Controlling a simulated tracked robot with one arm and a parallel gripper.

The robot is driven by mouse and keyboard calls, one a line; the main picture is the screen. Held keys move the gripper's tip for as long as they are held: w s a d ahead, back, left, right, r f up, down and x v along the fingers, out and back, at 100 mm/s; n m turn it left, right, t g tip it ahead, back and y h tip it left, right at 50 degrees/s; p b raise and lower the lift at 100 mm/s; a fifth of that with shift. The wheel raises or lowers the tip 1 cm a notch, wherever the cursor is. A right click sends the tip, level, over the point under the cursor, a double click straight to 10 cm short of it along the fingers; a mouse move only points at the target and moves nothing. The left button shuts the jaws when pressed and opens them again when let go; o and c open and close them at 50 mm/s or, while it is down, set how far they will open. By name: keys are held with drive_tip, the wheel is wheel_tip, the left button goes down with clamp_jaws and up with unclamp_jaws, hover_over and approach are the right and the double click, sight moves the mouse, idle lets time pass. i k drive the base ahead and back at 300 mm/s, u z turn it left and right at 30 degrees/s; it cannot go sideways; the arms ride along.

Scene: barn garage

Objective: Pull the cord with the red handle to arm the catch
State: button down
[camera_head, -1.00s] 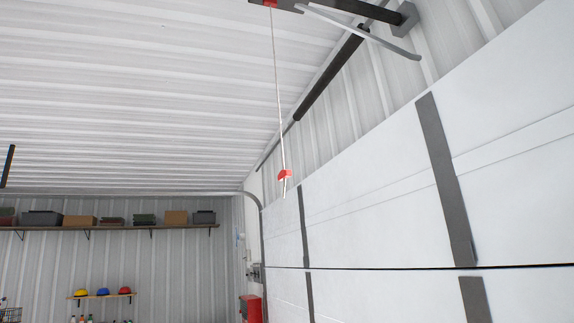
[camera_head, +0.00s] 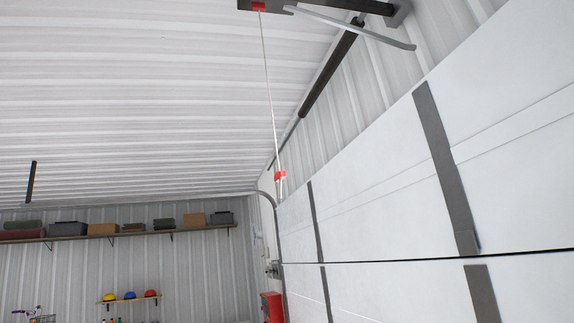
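The cord (camera_head: 267,90) hangs from a red catch piece (camera_head: 259,7) on the dark overhead rail at the top of the picture. Its red handle (camera_head: 280,176) hangs at the cord's lower end, in front of the upper left corner of the white garage door (camera_head: 380,170). The cord slants slightly down to the right in the picture. Nothing is seen touching the cord or the handle. My gripper is not in view.
The sectional door with dark vertical strips fills the right side. A curved door track (camera_head: 268,200) runs beside its left edge. A wall shelf (camera_head: 120,234) with boxes and a small shelf with helmets (camera_head: 130,296) are at the back left. The space around the handle looks clear.

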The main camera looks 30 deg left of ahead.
sight(280, 175)
drive_tip(key=z, duration=0.05)
drive_tip(key=i, duration=1)
drive_tip(key=u, duration=0.05)
